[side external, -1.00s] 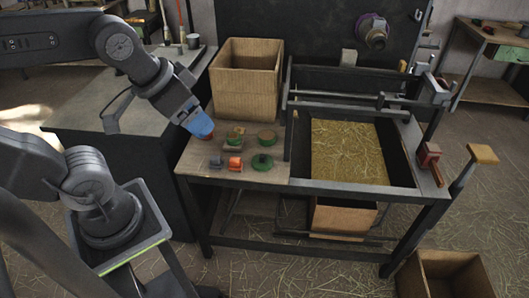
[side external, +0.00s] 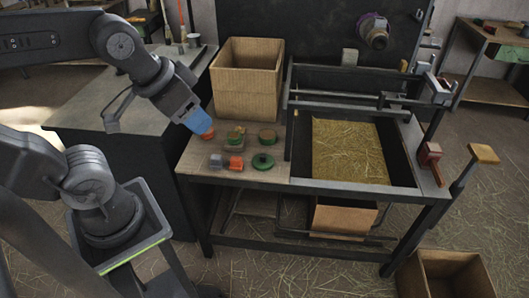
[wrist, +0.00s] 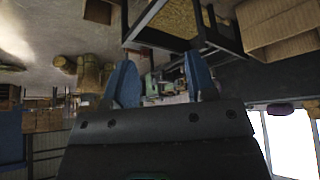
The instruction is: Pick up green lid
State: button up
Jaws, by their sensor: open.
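A dark green round lid (side external: 263,162) with a small knob lies flat on the near part of the wooden work surface in the side view. My gripper (side external: 206,133) has blue fingers and hangs above the surface's left edge, to the left of and behind the lid, apart from it. In the wrist view the two blue fingers of my gripper (wrist: 162,84) stand apart with nothing held between them. I cannot clearly make out the lid in the wrist view.
A grey block (side external: 216,161) and an orange block (side external: 236,163) sit left of the lid. A tall cardboard box (side external: 247,90) is at the back. A straw-filled tray (side external: 348,150) is on the right.

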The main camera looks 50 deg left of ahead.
jog(key=n+g+y, duration=0.2)
jog(key=n+y, duration=0.1)
jog(key=n, duration=0.6)
send_over(263, 155)
jog(key=s+d, duration=0.2)
notch_tip(263, 155, down, 33)
jog(key=shift+r, duration=0.15)
jog(key=shift+x, duration=3.2)
jog(key=shift+s, duration=0.15)
jog(key=shift+c, duration=0.5)
grip_shut()
